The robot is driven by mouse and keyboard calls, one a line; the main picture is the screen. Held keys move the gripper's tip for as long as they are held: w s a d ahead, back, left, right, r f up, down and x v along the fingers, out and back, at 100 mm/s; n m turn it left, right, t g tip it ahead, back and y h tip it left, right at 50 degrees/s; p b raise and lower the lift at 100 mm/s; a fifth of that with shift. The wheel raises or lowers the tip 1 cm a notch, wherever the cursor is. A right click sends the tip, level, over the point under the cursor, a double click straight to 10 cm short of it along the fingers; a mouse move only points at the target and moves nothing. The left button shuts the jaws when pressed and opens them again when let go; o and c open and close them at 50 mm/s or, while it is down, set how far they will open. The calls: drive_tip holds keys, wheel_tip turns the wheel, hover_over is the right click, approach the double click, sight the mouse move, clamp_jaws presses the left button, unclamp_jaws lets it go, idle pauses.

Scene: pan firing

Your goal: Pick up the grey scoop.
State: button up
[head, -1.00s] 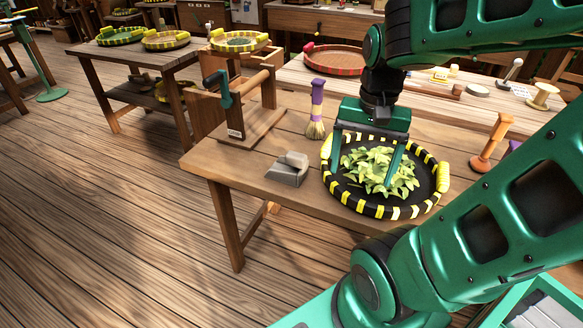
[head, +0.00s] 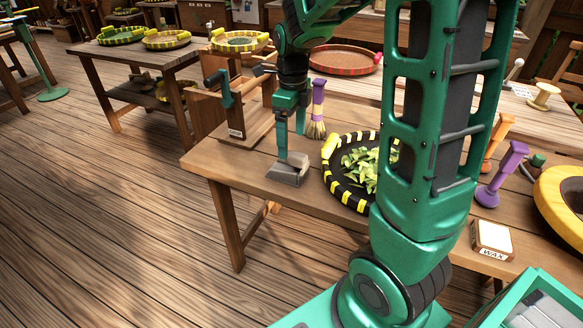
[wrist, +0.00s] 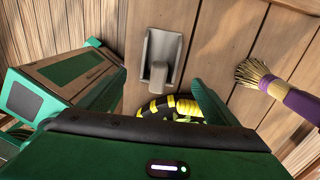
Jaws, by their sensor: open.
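The grey scoop (head: 287,175) lies on the wooden table near its front left edge. In the wrist view the scoop (wrist: 160,57) lies between and beyond my fingers, its short handle toward me. My gripper (head: 291,150) is above the scoop, pointing down, and the fingers look open and empty. In the head view the near finger covers part of the scoop, and I cannot tell whether it touches.
The black-and-yellow pan (head: 347,188) with green leaves stands right of the scoop, partly behind my arm. The brush (head: 317,108) with a purple handle stands behind the scoop. A wooden crank stand (head: 240,130) is at the left.

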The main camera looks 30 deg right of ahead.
sight(291, 152)
wheel_tip(291, 152, down, 5)
drive_tip(key=shift+f, duration=0.1)
drive_tip(key=shift+s+f, duration=0.1)
drive_tip(key=shift+f, duration=2.7)
drive_tip(key=shift+c, duration=0.3)
drive_tip(key=c, duration=1.4)
drive_tip(key=shift+c, duration=0.2)
